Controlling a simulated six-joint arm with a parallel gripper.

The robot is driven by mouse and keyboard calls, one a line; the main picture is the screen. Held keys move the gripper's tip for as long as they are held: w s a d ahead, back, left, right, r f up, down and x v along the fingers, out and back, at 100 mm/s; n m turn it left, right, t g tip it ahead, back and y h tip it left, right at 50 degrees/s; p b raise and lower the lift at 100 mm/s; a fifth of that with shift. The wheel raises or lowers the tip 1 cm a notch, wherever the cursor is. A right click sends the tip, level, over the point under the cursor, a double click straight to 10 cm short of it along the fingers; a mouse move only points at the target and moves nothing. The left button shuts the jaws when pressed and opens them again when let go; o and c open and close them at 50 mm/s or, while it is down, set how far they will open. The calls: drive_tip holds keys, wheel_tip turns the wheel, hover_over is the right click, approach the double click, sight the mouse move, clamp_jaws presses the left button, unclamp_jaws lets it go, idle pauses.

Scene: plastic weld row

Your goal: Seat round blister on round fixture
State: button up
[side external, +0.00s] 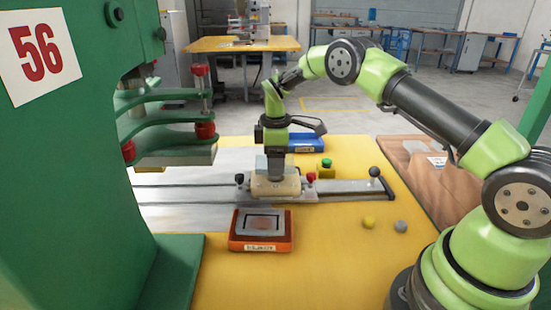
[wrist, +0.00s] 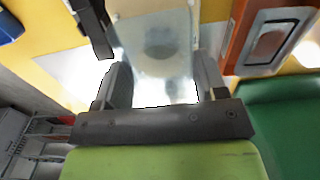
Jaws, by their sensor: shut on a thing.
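A clear round blister (wrist: 163,72) is held between the two dark fingers of my gripper (wrist: 162,62) in the wrist view, and a faint round shape shows in it. In the side view my gripper (side external: 277,172) points down at the cream fixture (side external: 275,187) on the slide. The bluish clear blister (side external: 262,163) shows beside the fingers, at or just above the top of the fixture. I cannot tell whether it touches or is seated. The fixture's cream edge shows at the top of the wrist view (wrist: 135,8). Its round feature is hidden in the side view.
An orange tray (side external: 262,246) with a rectangular grey piece stands in front of the slide. A blue tray (side external: 308,143) is behind. The green press (side external: 85,180) stands left. A yellow box with a green button (side external: 326,170) and a black lever knob (side external: 374,172) are right.

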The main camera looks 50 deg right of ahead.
drive_tip(key=shift+f, duration=1.4)
idle(0.4)
drive_tip(key=o, duration=0.8)
drive_tip(key=c, duration=0.4)
drive_tip(key=shift+r, duration=3.5)
